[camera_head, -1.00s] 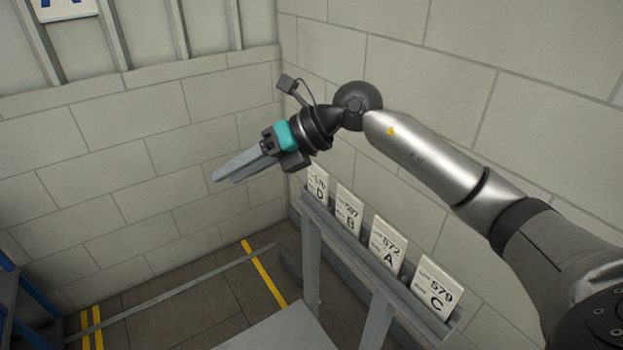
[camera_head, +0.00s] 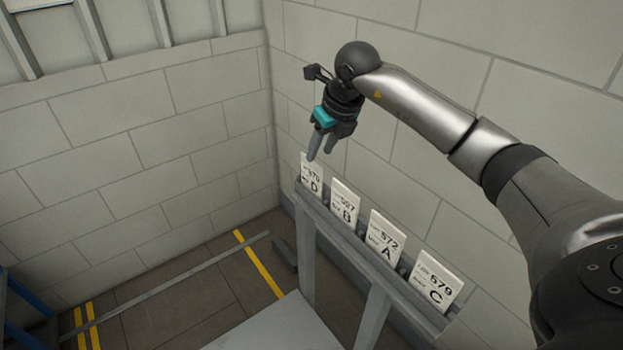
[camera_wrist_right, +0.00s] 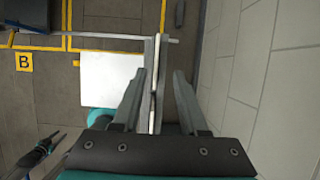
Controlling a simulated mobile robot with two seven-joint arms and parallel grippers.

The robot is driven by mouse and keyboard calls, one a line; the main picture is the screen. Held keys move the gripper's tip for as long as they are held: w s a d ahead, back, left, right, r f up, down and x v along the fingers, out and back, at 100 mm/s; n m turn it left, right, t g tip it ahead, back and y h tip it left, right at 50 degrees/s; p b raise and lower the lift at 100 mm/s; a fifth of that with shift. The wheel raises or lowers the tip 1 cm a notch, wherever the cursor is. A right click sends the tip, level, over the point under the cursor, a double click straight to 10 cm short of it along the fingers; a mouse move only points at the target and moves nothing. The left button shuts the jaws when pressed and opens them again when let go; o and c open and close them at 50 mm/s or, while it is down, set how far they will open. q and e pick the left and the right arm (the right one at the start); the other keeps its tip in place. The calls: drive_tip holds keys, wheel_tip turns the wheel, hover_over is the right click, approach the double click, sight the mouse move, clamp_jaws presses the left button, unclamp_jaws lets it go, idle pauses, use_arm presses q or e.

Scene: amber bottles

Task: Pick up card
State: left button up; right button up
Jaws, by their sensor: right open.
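Several white cards lean in a row on a narrow grey rack (camera_head: 345,245) along the right wall. They are card D (camera_head: 312,178) at the far end, card B (camera_head: 344,205), card A (camera_head: 385,238) and card C (camera_head: 436,281) at the near end. My right gripper (camera_head: 318,152) is open, pointing down just above card D. In the wrist view its fingers (camera_wrist_right: 163,85) straddle the thin rack and card line from above; contact cannot be told. A dark, blurred shape at the lower left there may be my left gripper (camera_wrist_right: 48,143); its jaws are unclear.
The block wall (camera_head: 440,130) stands close behind the rack. A light flat surface (camera_head: 270,325) lies left of the rack, also visible in the wrist view (camera_wrist_right: 110,80). Yellow floor lines (camera_head: 258,264) and a blue frame (camera_head: 25,310) are further left.

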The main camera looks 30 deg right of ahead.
sight(312, 165)
drive_tip(key=x, duration=0.3)
drive_tip(key=p+x, duration=0.1)
drive_tip(key=x, duration=0.1)
drive_tip(key=shift+w+a+f, duration=0.15)
drive_tip(key=shift+a+f, duration=0.1)
drive_tip(key=shift+a, duration=0.1)
drive_tip(key=shift+w+f, duration=0.2)
drive_tip(key=shift+f, duration=0.25)
drive_tip(key=shift+c, duration=0.4)
clamp_jaws()
